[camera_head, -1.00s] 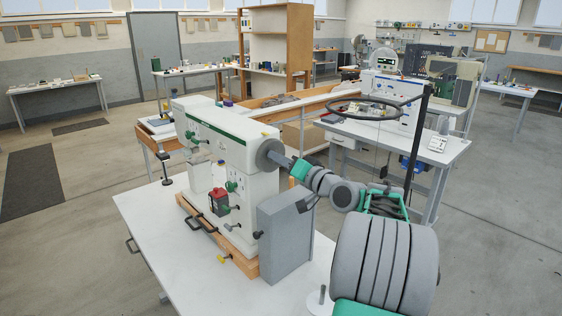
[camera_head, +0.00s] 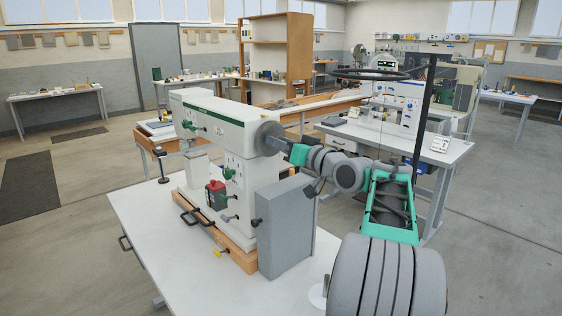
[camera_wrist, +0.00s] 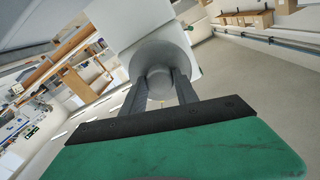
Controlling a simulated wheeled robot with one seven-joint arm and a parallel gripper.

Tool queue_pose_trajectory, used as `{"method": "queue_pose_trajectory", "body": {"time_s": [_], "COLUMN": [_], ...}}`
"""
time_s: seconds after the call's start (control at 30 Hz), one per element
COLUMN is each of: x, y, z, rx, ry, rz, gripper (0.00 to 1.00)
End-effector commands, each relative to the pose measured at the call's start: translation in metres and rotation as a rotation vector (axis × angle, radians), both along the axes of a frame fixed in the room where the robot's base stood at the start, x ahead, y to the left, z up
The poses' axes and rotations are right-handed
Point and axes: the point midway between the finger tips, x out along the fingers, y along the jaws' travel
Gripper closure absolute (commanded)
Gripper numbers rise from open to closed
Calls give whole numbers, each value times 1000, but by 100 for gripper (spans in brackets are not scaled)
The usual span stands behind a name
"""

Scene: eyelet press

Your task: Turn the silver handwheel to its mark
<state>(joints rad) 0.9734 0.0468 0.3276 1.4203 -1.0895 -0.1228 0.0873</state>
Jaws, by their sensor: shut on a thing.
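The silver handwheel (camera_head: 270,138) is a grey round disc on the right end of the white press head (camera_head: 215,113). In the wrist view the handwheel (camera_wrist: 160,60) is straight ahead, with the white press body behind it. My gripper (camera_head: 281,146) reaches it from the right, in line with its axis. In the wrist view the two dark fingers of my gripper (camera_wrist: 160,80) lie against the wheel's face, with a small pale hub part between their tips. They are shut on the handwheel; the exact contact is partly hidden. I cannot make out the mark in either view.
The press stands on a wooden base on a white table (camera_head: 150,235). A grey box (camera_head: 285,228) stands beside the press, below my forearm. A red-and-black block (camera_head: 216,196) is at its front. Another bench (camera_head: 390,140) stands behind my arm.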

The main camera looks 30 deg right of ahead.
Motion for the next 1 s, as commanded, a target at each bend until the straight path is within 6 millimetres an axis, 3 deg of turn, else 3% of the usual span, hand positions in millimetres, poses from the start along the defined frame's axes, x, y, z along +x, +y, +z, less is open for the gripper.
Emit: {"method": "queue_pose_trajectory", "body": {"time_s": [0.03, 0.5, 1.0], "x": [0, 0, 0], "y": [0, 0, 0], "z": [-10, -5, -1], "rx": [-44, -365, -441], "ry": [-6, -49, -60], "rz": [1, 1, 2], "gripper": [100, 100, 100]}}
